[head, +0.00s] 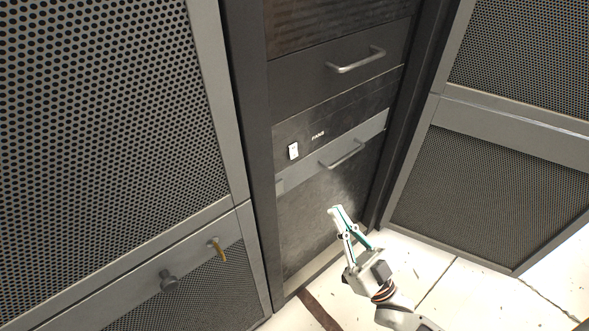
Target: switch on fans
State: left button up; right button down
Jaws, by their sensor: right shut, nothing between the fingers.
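A small white rocker switch (293,151) sits on a dark panel of the middle rack, with the white label "FANS" (318,135) to its right. I cannot tell which way the rocker is tipped. My right gripper (337,210) is shut and empty, in front of the lower dark panel. In the picture it is below and to the right of the switch, apart from it. My left gripper is not in view.
A metal handle (343,155) is on the grey strip below the switch, and another handle (356,61) is on the drawer above. Perforated doors stand at left (100,110) and right (480,190). A knob (168,281) and a brass-coloured latch (217,248) stick out at lower left.

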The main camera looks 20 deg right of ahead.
jog(key=shift+r, duration=0.15)
send_near(294, 153)
notch_tip(294, 153, up, 4)
jog(key=w, duration=0.2)
jog(key=w+a, duration=0.1)
jog(key=shift+a+f, duration=0.1)
jog(key=shift+f, duration=0.25)
jog(key=shift+w+a, duration=0.1)
jog(key=shift+w, duration=0.25)
jog(key=shift+w+a+r, duration=0.1)
jog(key=shift+w, duration=0.2)
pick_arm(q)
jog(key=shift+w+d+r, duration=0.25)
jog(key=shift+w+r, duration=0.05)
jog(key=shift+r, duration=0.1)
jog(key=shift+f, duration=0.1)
